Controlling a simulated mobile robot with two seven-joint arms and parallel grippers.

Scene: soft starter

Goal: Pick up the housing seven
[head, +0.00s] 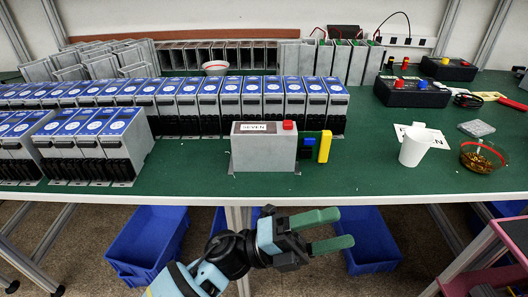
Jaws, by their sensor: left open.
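My right gripper does not show.
Rows of blue-topped units (195,100) fill the bench behind and left. A white cup (413,147) and a glass bowl (482,157) stand at the right. Blue bins (148,243) lie under the bench. A pink frame (470,275) is at the lower right.

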